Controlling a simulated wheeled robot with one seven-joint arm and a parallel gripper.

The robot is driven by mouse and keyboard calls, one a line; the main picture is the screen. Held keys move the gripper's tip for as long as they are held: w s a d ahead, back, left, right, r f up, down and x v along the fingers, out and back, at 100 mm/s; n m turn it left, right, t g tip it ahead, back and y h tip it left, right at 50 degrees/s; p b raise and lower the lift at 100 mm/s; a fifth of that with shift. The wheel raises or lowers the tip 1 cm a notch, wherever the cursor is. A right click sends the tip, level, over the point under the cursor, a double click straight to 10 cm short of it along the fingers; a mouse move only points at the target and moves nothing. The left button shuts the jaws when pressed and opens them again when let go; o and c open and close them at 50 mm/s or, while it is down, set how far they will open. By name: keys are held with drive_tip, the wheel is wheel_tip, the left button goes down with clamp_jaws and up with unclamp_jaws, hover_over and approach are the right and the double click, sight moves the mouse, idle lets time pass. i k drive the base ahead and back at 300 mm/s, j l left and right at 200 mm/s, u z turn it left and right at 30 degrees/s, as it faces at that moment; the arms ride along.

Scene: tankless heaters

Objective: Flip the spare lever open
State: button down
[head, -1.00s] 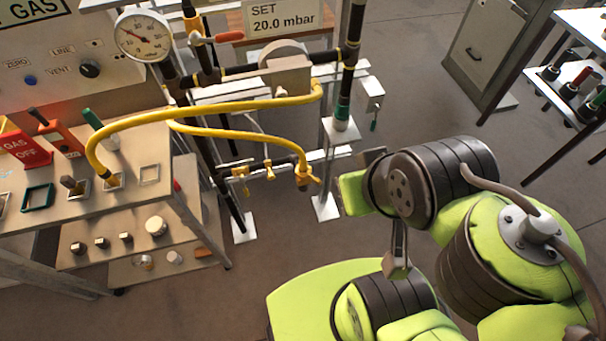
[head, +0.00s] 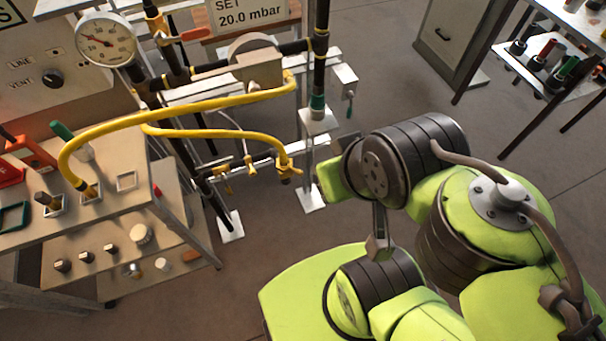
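I cannot tell which handle is the spare lever, since no label for it is readable. An orange-red lever handle (head: 195,35) sits on the upper pipework. A small green lever (head: 350,104) hangs at the right end of the pipe frame. Small yellow valve fittings (head: 249,168) sit on the low horizontal pipe, and a yellow hose ends at a brass fitting (head: 287,170) at its right. My green and black arm (head: 405,165) reaches in from the lower right, to the right of the pipe frame. I cannot make out my gripper's fingers; the wrist parts hide them.
A bench (head: 130,208) with sockets and a lower shelf stands at the left. A pressure gauge (head: 106,38) and a "SET 20.0 mbar" sign (head: 250,12) are behind. A grey cabinet (head: 452,40) and a shelf table (head: 540,78) stand at the back right. The floor between is clear.

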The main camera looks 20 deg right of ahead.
sight(223, 178)
drive_tip(key=i+j+u, duration=0.1)
drive_tip(key=j+u, duration=0.15)
drive_tip(key=u, duration=0.15)
drive_tip(key=i+j+u, duration=0.15)
drive_tip(key=u, duration=0.2)
drive_tip(key=i+j+u, duration=0.2)
drive_tip(key=u, duration=0.2)
drive_tip(key=j, duration=0.1)
